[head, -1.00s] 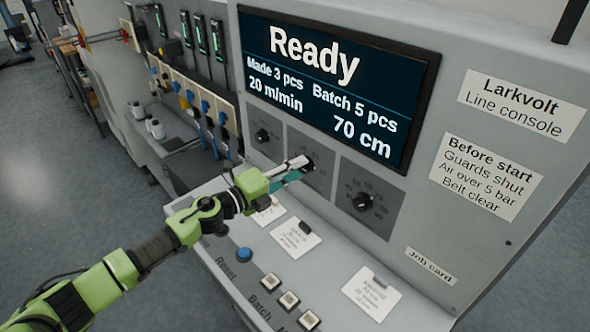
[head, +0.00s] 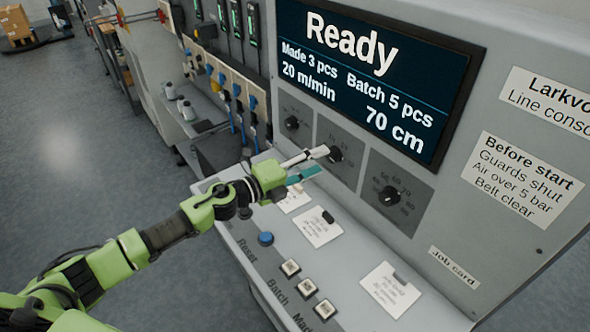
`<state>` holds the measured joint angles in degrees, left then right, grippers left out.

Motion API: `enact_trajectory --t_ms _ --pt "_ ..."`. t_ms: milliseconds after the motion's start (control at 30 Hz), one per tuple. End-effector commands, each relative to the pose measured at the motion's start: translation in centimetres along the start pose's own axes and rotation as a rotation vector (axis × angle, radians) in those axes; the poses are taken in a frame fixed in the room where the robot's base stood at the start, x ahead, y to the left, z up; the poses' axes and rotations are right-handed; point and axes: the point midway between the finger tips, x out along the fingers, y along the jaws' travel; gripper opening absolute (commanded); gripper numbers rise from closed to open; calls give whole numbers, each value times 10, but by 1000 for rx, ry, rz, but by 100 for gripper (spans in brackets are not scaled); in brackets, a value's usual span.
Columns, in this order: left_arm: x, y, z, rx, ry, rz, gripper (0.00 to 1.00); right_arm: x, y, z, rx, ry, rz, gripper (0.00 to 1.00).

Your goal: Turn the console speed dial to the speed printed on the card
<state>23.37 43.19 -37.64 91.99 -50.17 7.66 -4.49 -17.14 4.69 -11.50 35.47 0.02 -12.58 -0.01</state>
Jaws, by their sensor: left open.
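The console (head: 500,70) has three black dials on grey plates: a left dial (head: 291,123), a middle dial (head: 335,153) and a right dial (head: 389,195). Their scales are too small to read surely. The screen (head: 375,75) reads Ready and 20 m/min. My left gripper (head: 321,162) is open, its two fingers apart just left of the middle dial, which shows clear of them; I cannot tell whether a fingertip touches it. A white card (head: 388,292) lies on the ledge below the "Job card" label (head: 454,267); its print is unreadable. My right gripper is not in view.
Two more white cards, a nearer one (head: 320,228) and one partly behind my gripper (head: 294,200), lie on the sloped ledge. A blue Reset button (head: 265,239) and square buttons (head: 290,267) line its front. Open floor lies left.

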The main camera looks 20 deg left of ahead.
Motion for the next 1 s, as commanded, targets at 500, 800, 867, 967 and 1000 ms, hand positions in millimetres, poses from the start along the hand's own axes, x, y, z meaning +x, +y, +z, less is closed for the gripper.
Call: enact_trajectory --t_ms 500,800,867,967,1000 --pt "-83 1 0 -1 -1 2 44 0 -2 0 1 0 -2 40" --pt "-92 0 0 1 1 1 44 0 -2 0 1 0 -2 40" --pt "-92 0 0 1 1 1 44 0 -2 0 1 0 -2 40" --pt "-92 0 0 1 0 1 44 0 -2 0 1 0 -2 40" --pt "-92 0 0 1 0 1 44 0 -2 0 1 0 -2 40"
